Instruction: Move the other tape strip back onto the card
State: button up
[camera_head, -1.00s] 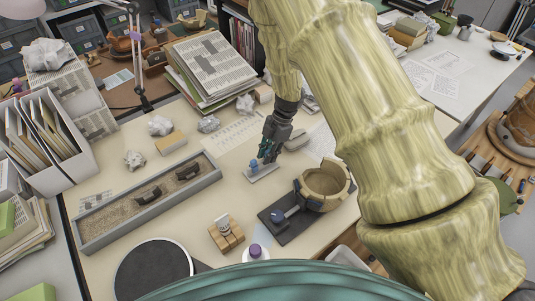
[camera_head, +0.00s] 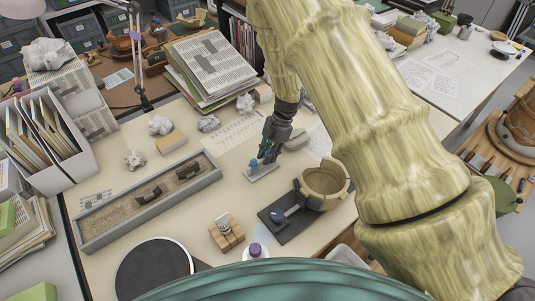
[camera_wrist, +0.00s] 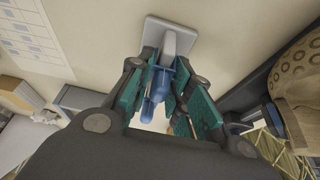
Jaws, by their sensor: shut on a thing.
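My gripper (camera_head: 266,156) is at the small pale card (camera_head: 264,175) near the middle of the table. In the wrist view, my gripper (camera_wrist: 158,78) has its teal-padded fingers closed around a blue piece (camera_wrist: 153,88), which I take to be the tape strip. The card (camera_wrist: 186,21) shows there as a whitish plate with a raised grey block just past the fingertips. The blue piece is over or against that block; I cannot tell whether it touches. Another blue piece (camera_head: 278,216) is on the dark board beside the tan vessel (camera_head: 324,187).
The dark board (camera_head: 298,228) and vessel stand to the right of and nearer than the card. A long sand tray (camera_head: 103,232) lies to the left. A wooden block stand (camera_head: 226,236) and a round dark turntable (camera_head: 150,276) are nearer. Papers and crumpled balls lie behind.

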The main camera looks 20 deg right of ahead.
dwell(0.3)
jog(key=o, duration=0.7)
jog(key=shift+o, duration=0.2)
jog(key=shift+r, duration=0.1)
jog(key=v, duration=1.1)
jog(key=shift+r, duration=0.35)
jog(key=shift+w+d, duration=0.1)
jog(key=shift+w, duration=0.05)
